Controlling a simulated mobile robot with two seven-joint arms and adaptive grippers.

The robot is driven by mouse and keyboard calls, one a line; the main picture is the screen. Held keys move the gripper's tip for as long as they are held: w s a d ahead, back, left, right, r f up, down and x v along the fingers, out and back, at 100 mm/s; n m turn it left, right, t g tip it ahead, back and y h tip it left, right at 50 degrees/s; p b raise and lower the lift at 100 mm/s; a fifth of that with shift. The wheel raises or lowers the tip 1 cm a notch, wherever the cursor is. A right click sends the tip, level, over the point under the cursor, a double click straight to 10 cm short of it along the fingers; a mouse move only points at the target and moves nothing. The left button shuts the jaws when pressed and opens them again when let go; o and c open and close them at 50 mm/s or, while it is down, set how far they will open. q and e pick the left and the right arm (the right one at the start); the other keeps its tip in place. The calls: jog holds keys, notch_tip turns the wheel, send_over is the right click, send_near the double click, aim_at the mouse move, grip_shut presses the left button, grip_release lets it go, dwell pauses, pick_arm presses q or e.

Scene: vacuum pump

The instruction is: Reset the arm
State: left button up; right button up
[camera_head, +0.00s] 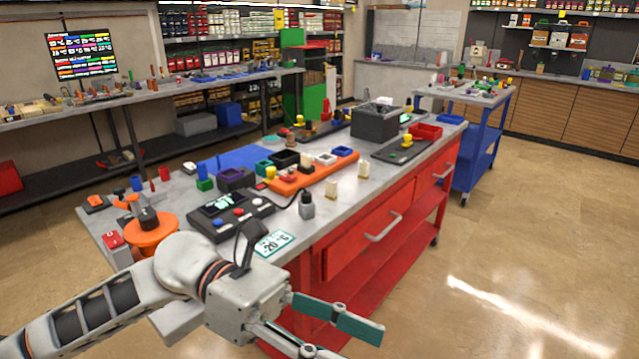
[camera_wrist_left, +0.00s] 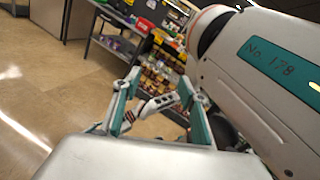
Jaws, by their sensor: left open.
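My left arm comes in from the lower left of the head view. Its left gripper (camera_head: 357,344) is open and empty, with teal-faced fingers spread apart. It hangs in front of the red workbench (camera_head: 345,262), beyond the near end of its grey top, over the floor side. In the left wrist view the left gripper (camera_wrist_left: 156,92) also shows open, with nothing between its fingertips. A white arm link of mine with a teal label fills the right of that view. My right gripper is in neither view.
A black control box (camera_head: 229,212) with a small screen and an orange round base (camera_head: 153,238) stand on the bench near my arm. An orange tray (camera_head: 303,176) lies further back. A blue cart (camera_head: 477,140) stands beyond. The floor (camera_head: 520,260) at right is clear.

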pick_arm(q)
jog(key=w+a+n+t+h, duration=0.1)
jog(key=w+n+t+h, duration=1)
jog(key=n, duration=0.8)
jog(key=w+a+f+n+t+y, duration=0.3)
jog(key=a+f+n+t+y, duration=0.2)
jog(key=f+n+t+y, duration=0.4)
jog(key=w+a+f+n+t+y, duration=0.35)
jog(key=f+n+t+y, duration=0.2)
jog(key=n, duration=0.45)
jog(key=s+a+f+n+g+y, duration=0.2)
jog(key=s+a+f+n+y, duration=0.1)
jog(key=f, duration=0.7)
jog(key=s+a+f+n+g+y, duration=0.3)
jog(key=s+a+f+n, duration=0.3)
jog(key=s+f, duration=0.2)
jog(key=s+a+f+n+g+y, duration=0.2)
jog(key=s+a+f+n+y, duration=0.1)
jog(key=f, duration=0.9)
jog(key=s+a+n+p, duration=0.1)
jog(key=s+a, duration=0.1)
jog(key=s, duration=0.1)
jog(key=shift+f, duration=0.25)
jog(key=shift+y, duration=0.25)
